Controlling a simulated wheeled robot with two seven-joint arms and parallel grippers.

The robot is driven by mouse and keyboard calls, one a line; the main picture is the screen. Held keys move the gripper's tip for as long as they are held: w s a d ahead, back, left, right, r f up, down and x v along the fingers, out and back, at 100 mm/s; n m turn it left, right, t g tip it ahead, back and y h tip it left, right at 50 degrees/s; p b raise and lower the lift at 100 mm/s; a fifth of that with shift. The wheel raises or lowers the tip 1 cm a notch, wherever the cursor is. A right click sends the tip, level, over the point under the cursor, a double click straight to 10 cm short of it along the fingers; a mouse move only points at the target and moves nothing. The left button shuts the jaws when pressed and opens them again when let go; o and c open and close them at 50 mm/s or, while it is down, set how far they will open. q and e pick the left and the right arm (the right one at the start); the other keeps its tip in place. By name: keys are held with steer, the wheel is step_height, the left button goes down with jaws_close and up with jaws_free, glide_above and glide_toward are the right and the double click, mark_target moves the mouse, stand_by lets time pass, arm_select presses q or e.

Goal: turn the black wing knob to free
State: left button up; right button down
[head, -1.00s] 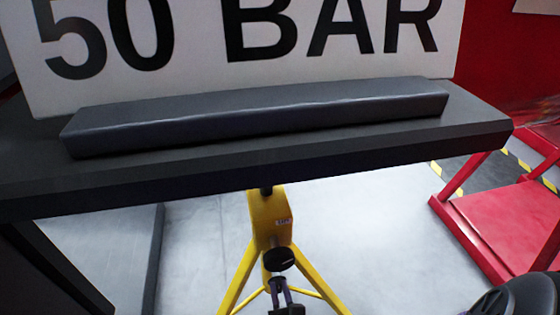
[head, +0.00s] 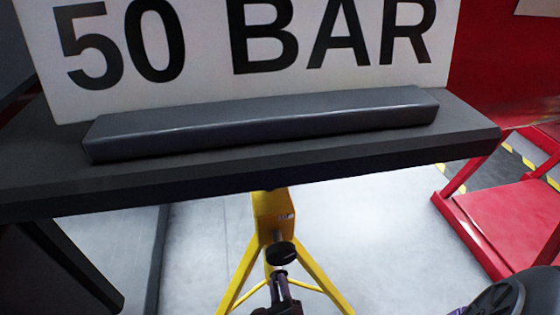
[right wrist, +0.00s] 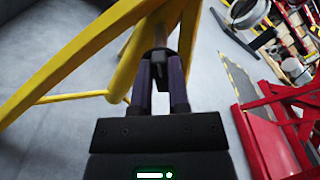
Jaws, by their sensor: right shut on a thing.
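The black wing knob (head: 281,253) sits on the yellow stand (head: 272,213) below the table edge in the head view. My right gripper (head: 279,273) reaches up to it from the bottom of that view. In the right wrist view, my right gripper's two fingers (right wrist: 160,75) are shut on the dark knob (right wrist: 159,55), one on each side. The fingers and shadow hide much of the knob there, so its exact turn angle cannot be told. My left gripper is not in view.
A dark table (head: 250,176) with a dark bar (head: 265,123) and a white "50 BAR" sign (head: 205,50) stands above the knob. Yellow stand legs (right wrist: 60,65) pass close to my right gripper. A red frame (head: 500,212) is at the right. Grey floor lies between.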

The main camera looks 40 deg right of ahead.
steer(key=shift+a+n, duration=0.1)
steer(key=shift+n, duration=0.8)
steer(key=shift+f+n, duration=0.15)
steer(key=shift+n, duration=1.25)
steer(key=shift+a, duration=0.1)
steer(key=c, duration=0.6)
jaws_free()
